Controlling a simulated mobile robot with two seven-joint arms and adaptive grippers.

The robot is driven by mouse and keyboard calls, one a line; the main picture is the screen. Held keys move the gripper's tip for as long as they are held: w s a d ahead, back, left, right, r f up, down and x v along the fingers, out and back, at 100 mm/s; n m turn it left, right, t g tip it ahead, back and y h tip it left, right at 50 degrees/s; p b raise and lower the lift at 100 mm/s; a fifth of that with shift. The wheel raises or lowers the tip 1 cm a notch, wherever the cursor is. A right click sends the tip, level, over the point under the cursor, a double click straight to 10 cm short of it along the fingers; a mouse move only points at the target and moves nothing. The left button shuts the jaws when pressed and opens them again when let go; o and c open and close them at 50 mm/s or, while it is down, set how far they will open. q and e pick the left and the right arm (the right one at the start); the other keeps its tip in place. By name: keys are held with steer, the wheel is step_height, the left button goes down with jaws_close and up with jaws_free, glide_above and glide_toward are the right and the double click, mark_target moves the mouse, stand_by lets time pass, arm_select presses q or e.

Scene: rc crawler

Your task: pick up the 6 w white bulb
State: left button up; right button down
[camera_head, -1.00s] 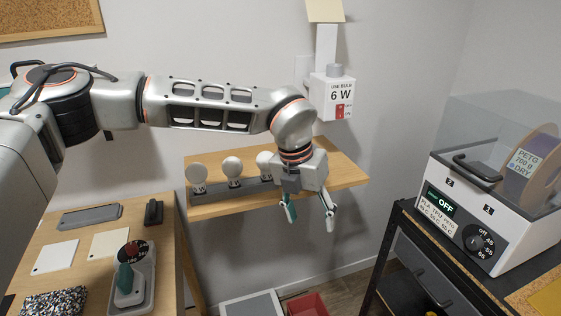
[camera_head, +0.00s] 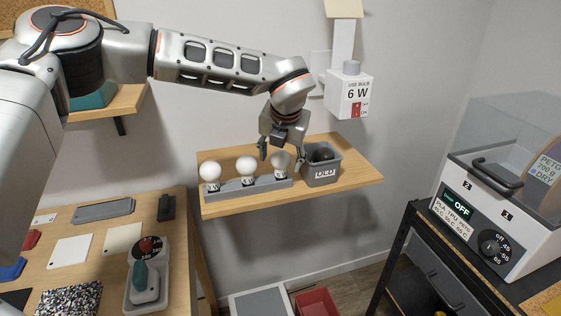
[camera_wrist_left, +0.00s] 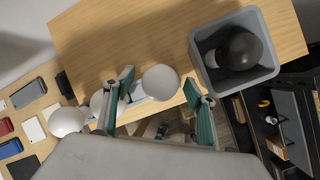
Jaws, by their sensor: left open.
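Three white bulbs stand in a row in a grey holder (camera_head: 246,190) on the wall shelf: a left bulb (camera_head: 210,171), a middle bulb (camera_head: 246,168) and a right bulb (camera_head: 281,160). Their small base labels are too small to read, so I cannot tell which is 6 W. My left gripper (camera_head: 282,154) is open at the right bulb. In the left wrist view, the right bulb (camera_wrist_left: 160,82) shows between the spread fingers (camera_wrist_left: 158,103); I cannot tell whether they touch it. The left bulb (camera_wrist_left: 66,121) is beyond the left finger, which partly hides the middle bulb (camera_wrist_left: 101,103). My right gripper is not in view.
A grey bin (camera_head: 322,172) with a dark bulb (camera_wrist_left: 240,51) stands close right of the holder on the wooden shelf (camera_head: 355,175). A wall box (camera_head: 348,95) reads "USE BULB 6 W". A workbench (camera_head: 85,262) is at left, a dryer (camera_head: 490,215) at right.

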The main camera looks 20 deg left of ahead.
arm_select(q)
steer(key=shift+w+f, duration=0.25)
steer(key=shift+f, duration=0.3)
steer(key=c, duration=1)
steer(key=shift+c, duration=0.2)
